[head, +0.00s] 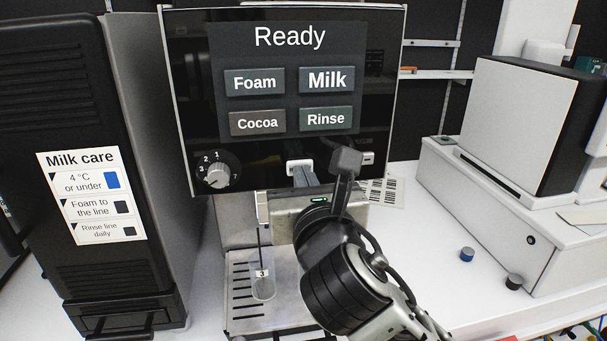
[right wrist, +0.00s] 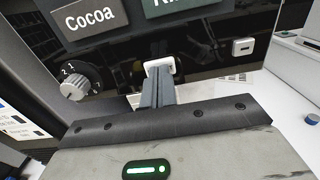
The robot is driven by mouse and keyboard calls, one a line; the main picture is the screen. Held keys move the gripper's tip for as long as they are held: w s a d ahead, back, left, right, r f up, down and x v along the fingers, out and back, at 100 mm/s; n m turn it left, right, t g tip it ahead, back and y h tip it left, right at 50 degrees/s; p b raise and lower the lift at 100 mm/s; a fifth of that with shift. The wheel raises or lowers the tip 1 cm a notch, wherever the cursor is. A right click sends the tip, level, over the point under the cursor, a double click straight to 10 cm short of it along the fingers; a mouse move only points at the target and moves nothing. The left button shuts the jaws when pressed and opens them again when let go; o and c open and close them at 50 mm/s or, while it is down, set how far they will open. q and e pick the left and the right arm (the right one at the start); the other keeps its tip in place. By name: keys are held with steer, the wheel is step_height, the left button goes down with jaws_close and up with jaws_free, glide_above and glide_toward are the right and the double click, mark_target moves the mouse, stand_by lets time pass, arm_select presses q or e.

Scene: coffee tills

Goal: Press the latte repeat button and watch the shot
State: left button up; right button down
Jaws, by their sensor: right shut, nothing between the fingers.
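The coffee machine's screen (head: 288,62) reads Ready above Foam, Milk, Cocoa and Rinse tiles. No latte label shows. A white-rimmed button or port (head: 299,165) sits low on the black front panel; it also shows in the right wrist view (right wrist: 160,65). My right gripper (head: 301,178) is shut and empty, its tips right at this white piece; in the right wrist view the closed fingers (right wrist: 157,84) overlap it. I cannot tell whether they touch or press it. A clear cup (head: 263,283) marked 3 stands on the drip tray (head: 240,318). My left gripper is out of view.
A dial (head: 217,171) is left of the white piece and a small pale socket or button (head: 368,158) right of it. A black milk unit (head: 118,95) stands at left. A white box (head: 528,125), blue cap (head: 467,254) and black cap (head: 514,281) are at right.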

steer(key=shift+s+d+p, duration=0.25)
steer(key=shift+s+p, duration=0.2)
steer(key=shift+s, duration=0.75)
steer(key=shift+s+d+p, duration=0.25)
steer(key=shift+s+p, duration=0.2)
steer(key=shift+s, duration=0.75)
